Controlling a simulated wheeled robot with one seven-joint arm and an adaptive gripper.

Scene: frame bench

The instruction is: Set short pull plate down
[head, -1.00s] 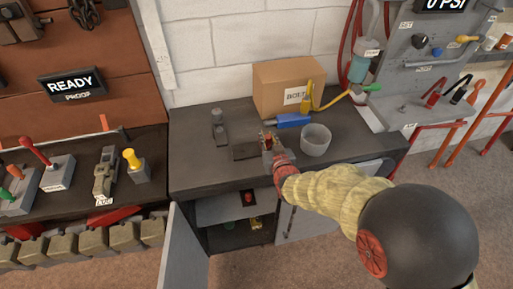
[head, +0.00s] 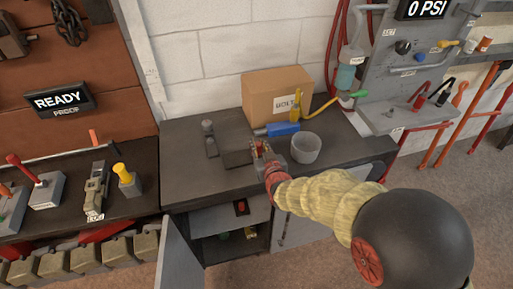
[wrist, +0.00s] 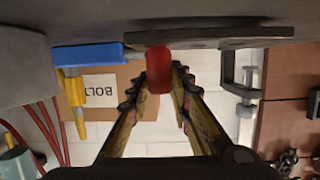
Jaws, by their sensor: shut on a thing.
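The short pull plate appears to be the dark flat piece (head: 237,158) just left of my gripper, low over or on the bench top; I cannot tell if it touches. In the wrist view its grey edge (wrist: 235,42) runs along under the bench surface. A red grip (wrist: 158,70) meets the plate's edge and sits between my fingertips. My gripper (head: 262,148) is shut on this red grip; the fingers also show in the wrist view (wrist: 157,85). The wrist view looks upside down. My fingers hide part of the plate in the head view.
A grey clamp (head: 209,138) stands left of the plate. The bench's left front (head: 190,185) is clear. A cabinet door (head: 178,255) hangs open below.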

